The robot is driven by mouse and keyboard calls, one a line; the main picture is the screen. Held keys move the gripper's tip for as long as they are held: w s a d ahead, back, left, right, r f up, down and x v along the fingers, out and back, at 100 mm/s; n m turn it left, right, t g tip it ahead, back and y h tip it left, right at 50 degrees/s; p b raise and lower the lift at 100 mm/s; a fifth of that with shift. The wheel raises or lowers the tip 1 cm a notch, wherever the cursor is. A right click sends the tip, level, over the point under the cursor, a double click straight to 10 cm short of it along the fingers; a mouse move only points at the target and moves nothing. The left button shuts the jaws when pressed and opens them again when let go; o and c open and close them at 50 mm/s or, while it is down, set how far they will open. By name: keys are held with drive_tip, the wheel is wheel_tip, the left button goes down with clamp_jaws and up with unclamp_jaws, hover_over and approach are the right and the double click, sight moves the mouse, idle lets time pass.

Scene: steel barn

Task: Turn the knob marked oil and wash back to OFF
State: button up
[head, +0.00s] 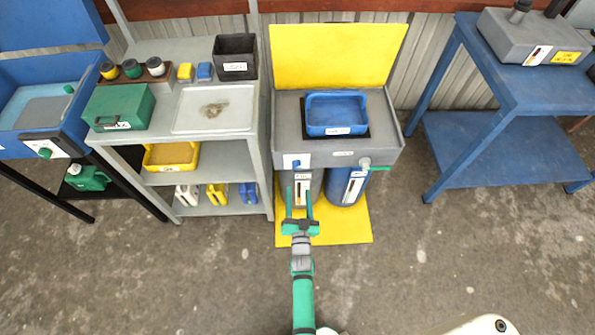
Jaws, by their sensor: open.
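My gripper (300,196) is open, its two green fingers pointing away from me at the front of the grey station (343,152). A grey container with a white label shows between and behind the fingers. A small blue knob or tap (296,165) sits on a white plate on the station front, just beyond the fingertips. A green-handled tap (366,163) is at the station's right. At the far left, a green knob (44,153) sits on a white plate on the blue basin unit (30,110). The label writing is too small to read, so I cannot tell which knob is marked oil and wash.
A blue drum (347,187) stands under the station on a yellow mat (350,228). A grey shelf (205,150) with trays and bottles stands close on the left. A blue table (520,90) is at the right. The concrete floor in front is mostly clear.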

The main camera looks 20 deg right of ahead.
sight(297, 168)
drive_tip(key=x, duration=0.8)
drive_tip(key=shift+w, duration=0.3)
drive_tip(key=shift+w+d, duration=0.35)
drive_tip(key=shift+w, duration=0.65)
drive_tip(key=shift+d, duration=0.1)
drive_tip(key=c, duration=1.1)
